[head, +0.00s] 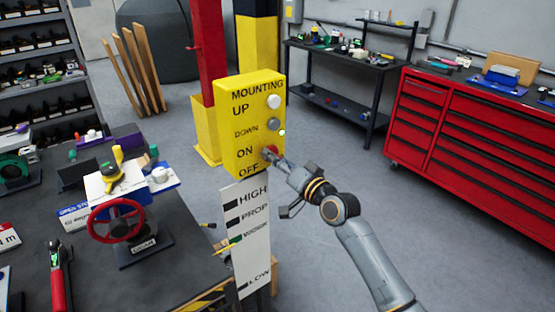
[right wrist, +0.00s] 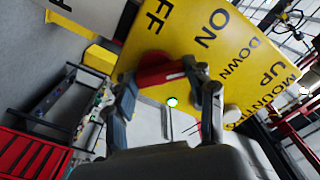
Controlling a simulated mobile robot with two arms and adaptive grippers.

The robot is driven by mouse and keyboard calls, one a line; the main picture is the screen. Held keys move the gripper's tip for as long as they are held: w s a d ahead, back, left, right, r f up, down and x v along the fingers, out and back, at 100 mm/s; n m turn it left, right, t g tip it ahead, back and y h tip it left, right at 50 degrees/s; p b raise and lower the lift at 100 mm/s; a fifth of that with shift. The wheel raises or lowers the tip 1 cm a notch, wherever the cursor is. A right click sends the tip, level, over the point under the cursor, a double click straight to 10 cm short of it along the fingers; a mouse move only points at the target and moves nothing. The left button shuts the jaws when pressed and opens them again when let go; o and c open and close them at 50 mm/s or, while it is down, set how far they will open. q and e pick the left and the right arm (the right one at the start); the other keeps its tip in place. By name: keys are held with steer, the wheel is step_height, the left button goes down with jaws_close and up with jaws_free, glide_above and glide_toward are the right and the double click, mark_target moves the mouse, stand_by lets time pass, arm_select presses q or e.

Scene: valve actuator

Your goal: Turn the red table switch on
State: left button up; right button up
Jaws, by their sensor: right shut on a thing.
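The yellow control box (head: 240,125) stands on a post and carries the labels MOUNTING UP, DOWN, ON and OFF. The red table switch (head: 268,151) sits on its right side beside ON and OFF. My right gripper (head: 272,156) is at the switch and partly hides it. In the right wrist view, the red switch (right wrist: 160,72) lies between the two fingers (right wrist: 168,85), which are shut on it. The switch's exact angle is hard to tell. My left gripper is not in view.
A small green light (head: 282,132) glows on the box below two round buttons. A white label plate (head: 247,230) hangs under the box. A workbench with a red handwheel (head: 117,220) is at left. A red tool cabinet (head: 470,150) is at right. Open floor lies between.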

stand_by(0.3)
steer(key=o, duration=1.2)
steer(key=shift+c, duration=0.2)
steer(key=v, duration=1.2)
